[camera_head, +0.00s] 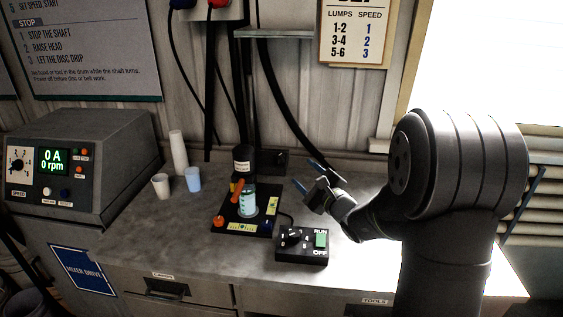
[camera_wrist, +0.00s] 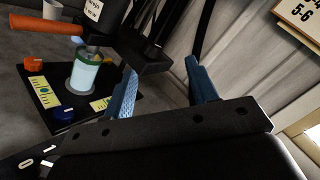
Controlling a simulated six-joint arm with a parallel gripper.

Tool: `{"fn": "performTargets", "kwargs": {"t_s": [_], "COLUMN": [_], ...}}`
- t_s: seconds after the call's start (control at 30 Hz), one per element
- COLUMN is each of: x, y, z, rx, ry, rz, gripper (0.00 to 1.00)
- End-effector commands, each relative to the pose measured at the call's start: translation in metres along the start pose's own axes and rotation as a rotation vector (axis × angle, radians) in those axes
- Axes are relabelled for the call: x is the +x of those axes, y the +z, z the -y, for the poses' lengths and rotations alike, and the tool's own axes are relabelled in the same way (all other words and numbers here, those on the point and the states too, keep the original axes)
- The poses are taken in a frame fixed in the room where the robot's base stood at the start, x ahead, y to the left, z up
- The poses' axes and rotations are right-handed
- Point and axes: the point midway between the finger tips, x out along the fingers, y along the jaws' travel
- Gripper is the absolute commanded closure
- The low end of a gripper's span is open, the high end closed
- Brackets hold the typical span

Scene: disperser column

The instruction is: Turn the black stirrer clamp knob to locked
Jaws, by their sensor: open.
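The stirrer stand has a black column and motor head (camera_head: 243,160) on a black base plate (camera_head: 226,222). A dark block (camera_head: 274,158) shows just right of the column. In the wrist view a black part (camera_wrist: 150,62) juts right from the stand, beyond my fingers. I cannot clearly make out the clamp knob or its locked mark. My gripper (camera_head: 306,174) is open and empty, right of the stand and above the bench. Its two blue fingers (camera_wrist: 161,68) point toward the stand and appear apart from it.
A clear beaker (camera_head: 248,200) stands on the base below an orange handle (camera_head: 236,186). A black RUN/OFF box (camera_head: 302,245) lies in front. Cups (camera_head: 161,186) and the mixer drive unit (camera_head: 80,165) are left. Black cables (camera_head: 270,90) hang behind.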

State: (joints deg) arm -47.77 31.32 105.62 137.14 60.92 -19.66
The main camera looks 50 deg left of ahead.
Motion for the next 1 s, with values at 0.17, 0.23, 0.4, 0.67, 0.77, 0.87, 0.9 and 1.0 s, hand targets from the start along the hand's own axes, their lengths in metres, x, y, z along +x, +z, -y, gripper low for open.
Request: {"fn": "performTargets", "kwargs": {"t_s": [0.17, 0.23, 0.4, 0.67, 0.77, 0.87, 0.9, 1.0], "x": [0.008, 0.01, 0.011, 0.004, 0.0, -0.005, -0.006, -0.008], "y": [-0.01, -0.014, -0.025, -0.049, -0.058, -0.065, -0.067, -0.07], "z": [0.014, 0.019, 0.027, 0.037, 0.039, 0.04, 0.041, 0.041], "rx": [-0.462, -0.646, -1.087, -1.737, -1.943, -2.095, -2.142, -2.214], "ry": [0.026, 0.03, 0.024, -0.037, -0.074, -0.107, -0.119, -0.14], "rz": [0.093, 0.133, 0.238, 0.417, 0.483, 0.536, 0.551, 0.578], "gripper": [0.47, 0.47, 0.47, 0.47, 0.47, 0.47, 0.47, 0.47]}}
